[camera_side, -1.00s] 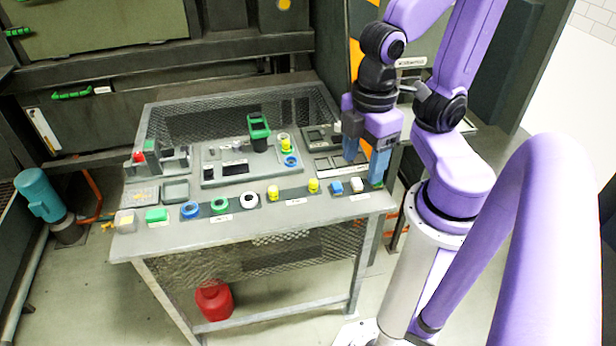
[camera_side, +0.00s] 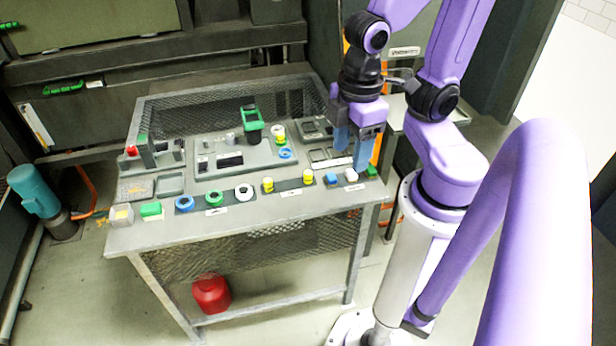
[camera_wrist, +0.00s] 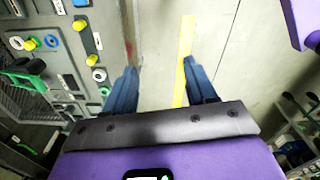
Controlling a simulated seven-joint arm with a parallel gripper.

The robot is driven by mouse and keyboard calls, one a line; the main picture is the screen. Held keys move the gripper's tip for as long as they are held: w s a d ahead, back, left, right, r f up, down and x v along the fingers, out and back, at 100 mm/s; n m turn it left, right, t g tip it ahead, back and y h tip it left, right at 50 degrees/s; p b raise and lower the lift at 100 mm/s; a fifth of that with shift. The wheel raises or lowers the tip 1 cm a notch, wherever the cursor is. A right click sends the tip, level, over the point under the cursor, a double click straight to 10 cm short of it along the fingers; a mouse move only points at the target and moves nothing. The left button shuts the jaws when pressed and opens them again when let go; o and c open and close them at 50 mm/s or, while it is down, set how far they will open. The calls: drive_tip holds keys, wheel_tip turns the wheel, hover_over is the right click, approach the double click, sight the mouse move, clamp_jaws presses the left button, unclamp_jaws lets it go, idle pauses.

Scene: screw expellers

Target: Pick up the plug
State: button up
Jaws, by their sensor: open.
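Two small yellow pieces stand upright on a dark strip at the table's front, the left one (camera_side: 268,184) and the right one (camera_side: 308,176). They look like plugs, but the label by them is too small to read. In the wrist view, yellow pieces show at the left, one upper (camera_wrist: 79,25) and one lower (camera_wrist: 92,60). My gripper (camera_side: 351,148) is open and empty, with its blue fingers pointing down above the table's right end, right of the yellow pieces. In the wrist view the gap between the fingers (camera_wrist: 160,68) shows only floor and a yellow stripe.
A green-handled part (camera_side: 252,122) rises from the raised panel behind. A mesh guard (camera_side: 210,116) borders the table's back.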

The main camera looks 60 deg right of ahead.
drive_tip(key=w+d+f+m, duration=0.2)
drive_tip(key=w+f+m, duration=0.1)
drive_tip(key=w+m, duration=0.45)
drive_tip(key=m, duration=2.1)
hover_over(308, 172)
wheel_tip(308, 172, down, 8)
drive_tip(key=shift+a+f, duration=0.1)
drive_tip(key=shift+f, duration=8.15)
clamp_jaws()
